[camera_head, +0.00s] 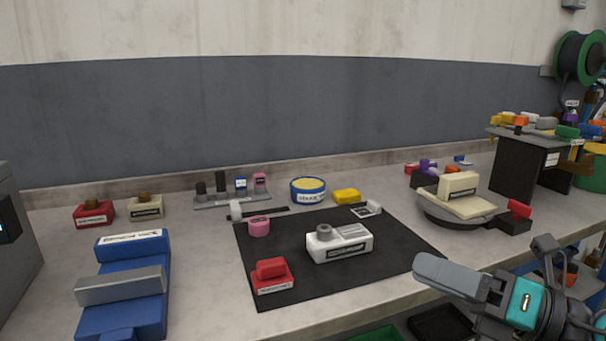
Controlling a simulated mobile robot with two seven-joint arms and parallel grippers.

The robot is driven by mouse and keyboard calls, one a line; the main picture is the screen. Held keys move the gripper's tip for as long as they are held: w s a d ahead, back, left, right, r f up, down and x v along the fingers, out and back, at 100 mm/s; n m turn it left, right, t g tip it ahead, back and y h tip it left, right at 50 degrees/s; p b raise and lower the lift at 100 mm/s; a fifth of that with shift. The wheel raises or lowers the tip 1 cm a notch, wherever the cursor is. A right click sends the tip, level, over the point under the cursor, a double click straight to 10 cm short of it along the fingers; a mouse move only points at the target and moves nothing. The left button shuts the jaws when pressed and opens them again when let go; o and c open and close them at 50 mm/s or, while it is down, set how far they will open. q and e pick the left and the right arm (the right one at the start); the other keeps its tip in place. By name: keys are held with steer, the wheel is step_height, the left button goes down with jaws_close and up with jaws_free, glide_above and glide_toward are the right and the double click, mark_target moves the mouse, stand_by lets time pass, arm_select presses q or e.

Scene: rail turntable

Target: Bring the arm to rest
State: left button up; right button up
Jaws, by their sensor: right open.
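My right gripper (452,276) is at the lower right, in front of the bench's front edge. Its grey fingers point left and its wrist has a teal panel. It is open, and I see nothing held in it. It is apart from the things on the bench (205,242). My left gripper is not in view.
A black mat (330,280) bears a white device (340,243), a red block (271,276) and a pink piece (259,228). A blue vice (125,290) stands left. A turntable (455,213) with a cream block (459,186) stands beyond my right gripper. A dark stand (515,166) is farther right.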

steer(key=d+f+m+t+h+p, duration=0.2)
steer(key=f+m+t+h, duration=0.25)
steer(key=m, duration=0.75)
steer(key=d+f+m+t+h+p, duration=0.2)
steer(key=f+m+t+h, duration=0.25)
steer(key=m, duration=0.75)
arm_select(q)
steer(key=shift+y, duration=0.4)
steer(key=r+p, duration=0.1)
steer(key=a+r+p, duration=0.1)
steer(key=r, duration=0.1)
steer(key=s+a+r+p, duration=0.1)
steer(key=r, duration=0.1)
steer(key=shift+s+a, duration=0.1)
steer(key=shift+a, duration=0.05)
arm_select(e)
steer(key=s+a+f+m+g+h, duration=0.1)
steer(key=s+f+m+g, duration=0.3)
steer(key=f, duration=0.5)
steer(key=s+a+f+m+g+h, duration=0.1)
steer(key=s+f+m+g+h, duration=0.3)
steer(key=s+f+m, duration=0.3)
step_height(320, 180, down, 3)
steer(key=shift+s+a+f+m, duration=0.2)
steer(key=shift+a+m, duration=0.2)
steer(key=shift+m, duration=0.2)
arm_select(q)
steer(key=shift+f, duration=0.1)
arm_select(e)
steer(key=shift+r, duration=0.1)
